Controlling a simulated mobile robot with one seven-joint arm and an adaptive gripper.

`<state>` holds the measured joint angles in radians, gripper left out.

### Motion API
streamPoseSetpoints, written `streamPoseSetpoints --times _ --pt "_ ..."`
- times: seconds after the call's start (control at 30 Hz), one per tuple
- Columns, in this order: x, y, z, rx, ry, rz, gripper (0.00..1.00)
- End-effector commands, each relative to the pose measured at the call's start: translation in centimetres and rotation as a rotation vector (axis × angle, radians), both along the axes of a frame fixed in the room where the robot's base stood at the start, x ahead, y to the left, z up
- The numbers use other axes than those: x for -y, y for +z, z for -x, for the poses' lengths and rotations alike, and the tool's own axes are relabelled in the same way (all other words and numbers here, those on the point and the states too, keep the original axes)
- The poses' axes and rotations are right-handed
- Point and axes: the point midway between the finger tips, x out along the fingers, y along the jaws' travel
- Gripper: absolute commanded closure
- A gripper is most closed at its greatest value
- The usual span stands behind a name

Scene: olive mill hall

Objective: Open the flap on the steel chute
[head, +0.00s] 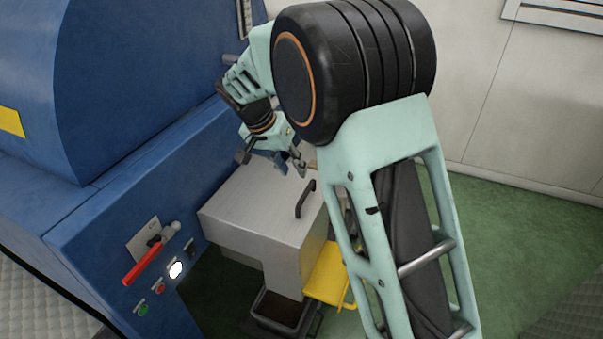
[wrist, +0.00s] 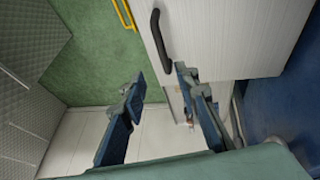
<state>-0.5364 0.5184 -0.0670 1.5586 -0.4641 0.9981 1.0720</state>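The steel chute (head: 285,255) juts out from the blue machine, with a pale steel flap (head: 255,205) on its top. The flap looks shut. A black bar handle (head: 305,199) stands on the flap near its right edge. In the wrist view the flap (wrist: 235,40) fills the upper right and the handle (wrist: 160,40) shows near its edge. My gripper (head: 272,165) is above the far side of the flap, with nothing between its fingers. In the wrist view my gripper (wrist: 160,77) is open. The handle's lower end appears close to the right fingertip; I cannot tell whether they touch.
The blue machine (head: 110,220) carries a red lever (head: 142,264) and several buttons. A dark bin (head: 280,312) stands below the chute, beside a yellow frame (head: 328,275). Green floor (head: 510,245) is open to the right, before a pale wall (head: 535,110).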

Motion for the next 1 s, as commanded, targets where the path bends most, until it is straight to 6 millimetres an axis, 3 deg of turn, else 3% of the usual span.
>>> streamPoseSetpoints --times 0.23,0.7,1.0 --pt "0.3 -2.0 -0.7 -0.002 -0.004 0.003 0.71" --pt "2.8 -9.2 -2.9 -0.002 -0.003 0.004 0.71" --pt "3.1 -10.3 -3.3 0.001 -0.001 0.002 0.71"
